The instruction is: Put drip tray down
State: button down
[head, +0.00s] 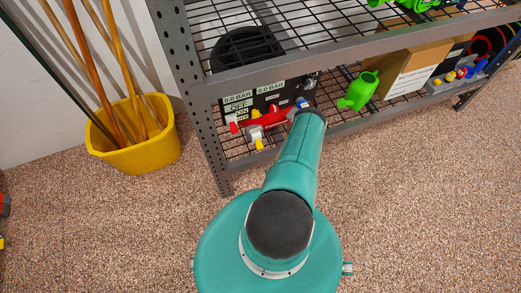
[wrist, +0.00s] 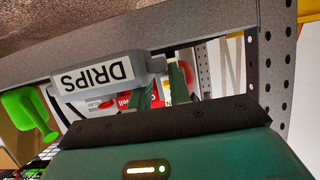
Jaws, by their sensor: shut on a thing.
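The drip tray is a grey piece with a white label reading DRIPS (wrist: 92,76), seen in the wrist view left of the fingers. My gripper (wrist: 174,82) is shut on its right end, with two green fingers close together there. How deep the grip goes is hard to see. The tray's label appears upside down in this view, and a grey shelf beam crosses just above it. In the head view my teal arm reaches to the lower shelf of the rack, and its end hides the gripper and most or all of the tray.
The upper shelf's front beam (head: 350,42) runs above. A yellow bucket (head: 150,150) stands left. Floor in front is clear.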

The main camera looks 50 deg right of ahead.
aim_at(260, 153)
jog(key=w+d, duration=0.2)
jog(key=w, duration=0.2)
jog(key=w+d, duration=0.2)
jog(key=w, duration=0.2)
jog(key=w+d, duration=0.3)
jog(key=w, duration=0.1)
jog(key=shift+w+d, duration=0.1)
jog(key=shift+w, duration=0.15)
jog(key=shift+s+f, duration=0.1)
jog(key=shift+s, duration=0.05)
jog(key=shift+f, duration=0.2)
jog(key=c, duration=1.3)
grip_release()
jog(key=shift+r, duration=0.25)
jog(key=v, duration=1.2)
